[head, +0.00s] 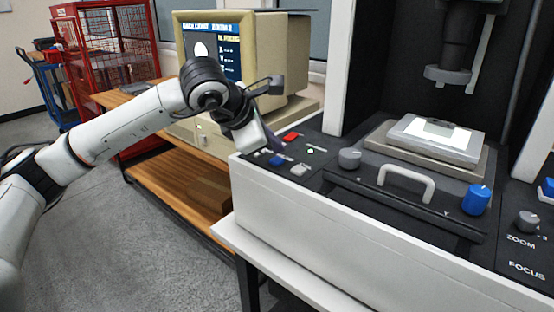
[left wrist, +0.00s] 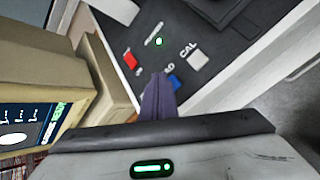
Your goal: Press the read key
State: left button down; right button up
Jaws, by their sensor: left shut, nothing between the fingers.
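The blue key (head: 276,160) is on the dark left panel of the measuring machine. In the left wrist view a partly hidden label ending in "AD" stands beside this blue key (left wrist: 174,82), so it appears to be the read key. My left gripper (head: 272,143) is shut and empty, pointing down at the panel from the left. In the left wrist view its dark purple fingertips (left wrist: 157,84) are just left of the blue key and cover part of the label. I cannot tell whether they touch the panel. My right gripper is not in view.
A red key (head: 292,137), a white key (head: 299,169) labelled CAL, a lit green lamp (head: 310,151) and a grey knob (head: 349,158) are close by. A beige monitor (head: 296,60) stands behind my left arm. The stage handle (head: 406,180) is further right.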

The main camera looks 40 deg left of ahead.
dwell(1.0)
pick_arm(q)
jog(key=shift+f+b, duration=0.45)
jog(key=shift+b, duration=0.1)
